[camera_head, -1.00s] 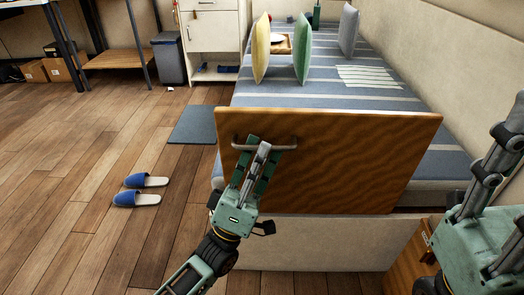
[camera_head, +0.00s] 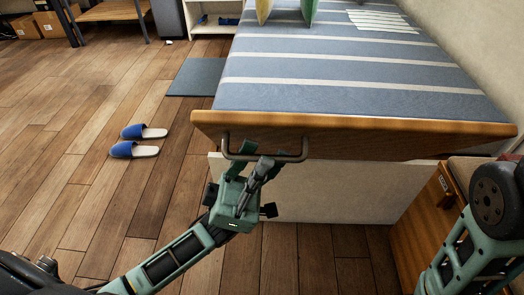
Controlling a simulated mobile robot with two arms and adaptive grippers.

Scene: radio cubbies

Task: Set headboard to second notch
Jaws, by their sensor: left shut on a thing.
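The wooden headboard (camera_head: 370,138) stands at the near end of the bed. It leans toward me, with its light top edge nearest and its dark face turned downward. A grey metal bar handle (camera_head: 292,156) runs across the left part of that face. My left gripper (camera_head: 258,162) is shut on the headboard handle near its left end. The fingers hide part of the handle. No notches or support mechanism can be seen. My right arm shows at the lower right, but its fingers are out of the picture.
The striped blue mattress (camera_head: 350,75) lies behind the headboard, and a pale bed end panel (camera_head: 320,190) is below it. A wooden cabinet (camera_head: 425,215) stands at the right, close to my right arm. Blue slippers (camera_head: 133,150) and a grey mat (camera_head: 197,77) lie on the floor at left.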

